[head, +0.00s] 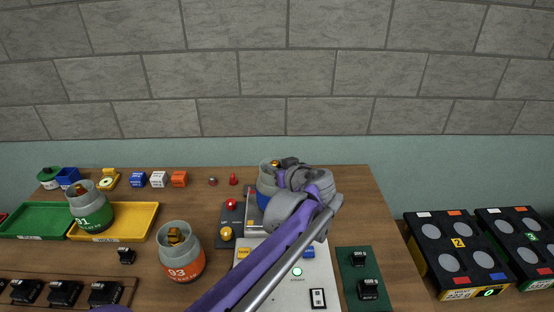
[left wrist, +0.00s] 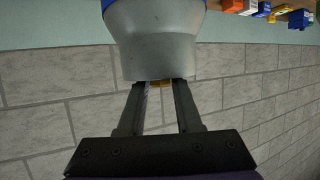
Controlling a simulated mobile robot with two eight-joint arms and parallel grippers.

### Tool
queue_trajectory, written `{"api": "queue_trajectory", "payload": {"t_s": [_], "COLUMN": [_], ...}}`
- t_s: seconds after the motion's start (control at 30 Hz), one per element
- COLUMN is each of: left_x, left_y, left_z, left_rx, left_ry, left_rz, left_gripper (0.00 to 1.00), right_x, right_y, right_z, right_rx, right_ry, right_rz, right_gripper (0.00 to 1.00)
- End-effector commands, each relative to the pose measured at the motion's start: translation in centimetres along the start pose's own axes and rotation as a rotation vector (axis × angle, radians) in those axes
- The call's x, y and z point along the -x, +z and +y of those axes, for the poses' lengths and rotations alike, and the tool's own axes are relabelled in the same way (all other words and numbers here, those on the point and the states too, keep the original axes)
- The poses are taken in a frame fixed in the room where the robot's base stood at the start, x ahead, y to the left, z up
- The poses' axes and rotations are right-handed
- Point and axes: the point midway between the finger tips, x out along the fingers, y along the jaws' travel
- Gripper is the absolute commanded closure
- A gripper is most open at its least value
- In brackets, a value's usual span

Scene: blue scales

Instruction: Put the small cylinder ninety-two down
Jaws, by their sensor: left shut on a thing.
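A small grey cylinder with a blue band (head: 264,186) is at the back of the scale (head: 325,271), partly hidden behind my gripper. Its number does not show; I take it to be ninety-two. My left gripper (head: 283,166) is shut on its brass top. In the left wrist view the grey cylinder (left wrist: 160,50) fills the top middle, its brass part between the fingertips (left wrist: 160,86). I cannot tell whether its base touches the scale. Cylinder 93 (head: 183,270), orange-banded, stands left of the scale. My right gripper is out of view.
A green tray (head: 33,219) and a yellow tray (head: 143,213) lie at the left. Small blue, white and orange blocks (head: 158,179) line the back edge. Red and yellow knobs (head: 226,233) sit beside the scale. Black racks with round wells (head: 450,258) stand at the right.

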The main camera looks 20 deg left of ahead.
Motion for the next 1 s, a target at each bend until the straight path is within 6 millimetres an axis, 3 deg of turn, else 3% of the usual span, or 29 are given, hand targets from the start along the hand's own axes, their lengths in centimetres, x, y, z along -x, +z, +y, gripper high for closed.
{"api": "queue_trajectory", "payload": {"t_s": [0.27,0.3,0.47,0.77,1.0], "left_x": [0.0,-0.1,-0.1,0.0,3.5], "left_y": [-0.1,0.1,0.1,-0.1,-0.1], "left_z": [0.0,0.1,0.1,0.0,0.1], "left_rx": [-0.002,0.0,0.0,0.0,-0.002], "left_ry": [0.0,0.0,0.0,0.0,0.003], "left_rz": [0.003,0.001,0.001,0.001,0.0], "left_gripper": [1.0,0.65,0.37,0.37,0.37], "right_x": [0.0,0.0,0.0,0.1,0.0], "right_y": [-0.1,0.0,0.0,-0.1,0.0], "right_z": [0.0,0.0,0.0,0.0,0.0], "right_rx": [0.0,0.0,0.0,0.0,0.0], "right_ry": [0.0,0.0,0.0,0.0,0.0], "right_rz": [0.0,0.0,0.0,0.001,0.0], "right_gripper": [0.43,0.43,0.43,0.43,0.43]}}
